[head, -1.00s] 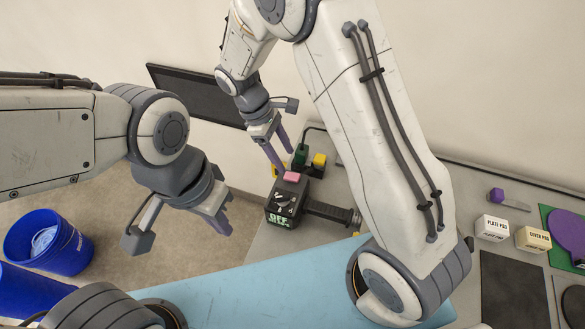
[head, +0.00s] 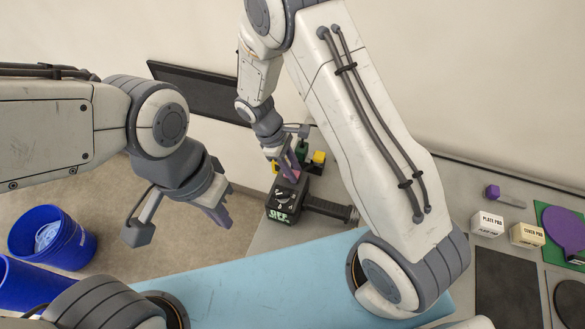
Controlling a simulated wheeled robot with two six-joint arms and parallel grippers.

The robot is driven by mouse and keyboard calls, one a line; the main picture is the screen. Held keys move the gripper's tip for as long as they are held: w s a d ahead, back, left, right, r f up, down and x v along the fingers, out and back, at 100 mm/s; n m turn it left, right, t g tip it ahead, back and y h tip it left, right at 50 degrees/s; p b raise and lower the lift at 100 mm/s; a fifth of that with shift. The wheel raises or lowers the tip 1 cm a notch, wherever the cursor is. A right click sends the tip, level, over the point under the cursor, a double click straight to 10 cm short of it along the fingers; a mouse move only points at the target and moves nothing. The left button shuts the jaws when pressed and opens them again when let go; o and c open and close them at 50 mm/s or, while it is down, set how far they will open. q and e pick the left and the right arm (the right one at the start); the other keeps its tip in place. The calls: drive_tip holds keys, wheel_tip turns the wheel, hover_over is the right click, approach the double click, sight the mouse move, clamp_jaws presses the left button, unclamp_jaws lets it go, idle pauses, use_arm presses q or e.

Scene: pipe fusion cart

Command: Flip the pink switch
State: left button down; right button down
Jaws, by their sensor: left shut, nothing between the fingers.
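The pink switch (head: 288,179) is on top of a black box (head: 284,200) with a dial and a green "OFF" label on its front. Only part of the pink shows, because the fingers of my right gripper (head: 292,172) are right at it from above. Whether they touch it, and how wide they stand, I cannot tell. My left gripper (head: 221,212) is shut and empty, left of the box and over the floor.
Green and yellow blocks (head: 318,158) stand just behind the box. A black handle-like bar (head: 328,208) extends right from it. A dark panel (head: 195,90) is behind. Blue bins (head: 60,235) stand on the floor at left.

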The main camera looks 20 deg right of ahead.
drive_tip(key=shift+s+d+t+y, duration=0.15)
drive_tip(key=shift+d+t+y, duration=0.1)
drive_tip(key=shift+t+y, duration=0.4)
drive_tip(key=shift+s+d+t+y, duration=0.1)
drive_tip(key=shift+t+y, duration=0.15)
drive_tip(key=shift+y, duration=0.4)
drive_tip(key=shift+y+p, duration=0.3)
drive_tip(key=shift+p, duration=0.05)
drive_tip(key=c, duration=0.6)
unclamp_jaws()
wheel_tip(320, 180, up, 10)
drive_tip(key=b, duration=0.2)
drive_tip(key=shift+w+a+r, duration=0.2)
drive_tip(key=shift+w+a, duration=0.05)
